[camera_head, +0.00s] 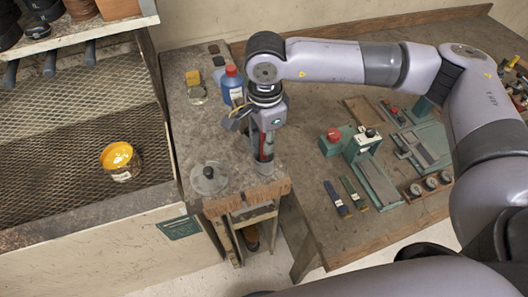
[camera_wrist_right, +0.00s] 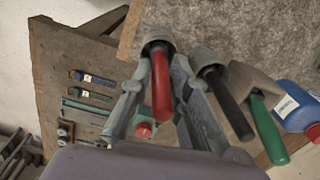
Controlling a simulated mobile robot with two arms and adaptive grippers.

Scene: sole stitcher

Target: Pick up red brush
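The red brush (camera_head: 262,156) stands roughly upright below my right gripper (camera_head: 263,146), near the front end of the grey bench. In the right wrist view, its red handle (camera_wrist_right: 161,88) lies between the two fingers of my right gripper (camera_wrist_right: 161,80), with its round grey head beyond the tips. Whether the head touches the bench is unclear. My left gripper is not in view.
A grey round piece with a black knob (camera_head: 208,178) lies left of the gripper. A blue bottle (camera_head: 232,86) and a small jar (camera_head: 196,92) stand behind. In the wrist view, black (camera_wrist_right: 230,105) and green (camera_wrist_right: 268,130) handles are close by. The right table (camera_head: 322,220) holds tools.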

